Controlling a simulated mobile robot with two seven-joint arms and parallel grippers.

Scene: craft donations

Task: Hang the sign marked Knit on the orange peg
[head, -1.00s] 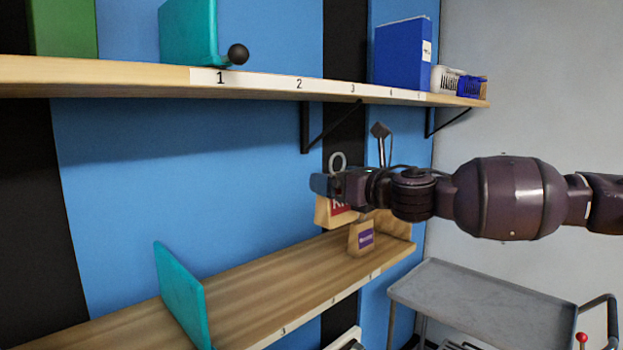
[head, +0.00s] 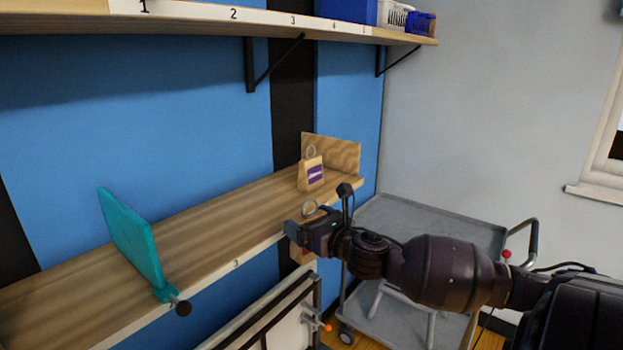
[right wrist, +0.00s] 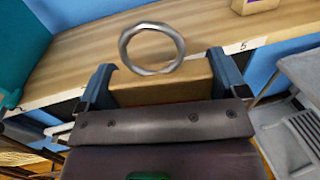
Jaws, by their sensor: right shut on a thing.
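My right gripper (head: 306,234) is shut on a tan wooden sign (head: 303,255) with a metal ring (head: 311,208) on top. It holds the sign at the front of the lower shelf. In the right wrist view the sign's tan top (right wrist: 165,88) is between the two fingers (right wrist: 160,76), and its ring (right wrist: 151,48) stands clear. Its red label is mostly hidden and cannot be read now. An orange peg (head: 327,327) sticks out of a pale panel below the shelf, lower and a little right of the gripper. My left gripper is not in view.
A second tan sign with a purple label (head: 313,173) stands on the lower shelf (head: 190,225), before a wooden board (head: 335,152). A teal divider (head: 130,235) with a black knob is at left. A grey cart (head: 440,220) stands at right behind my arm.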

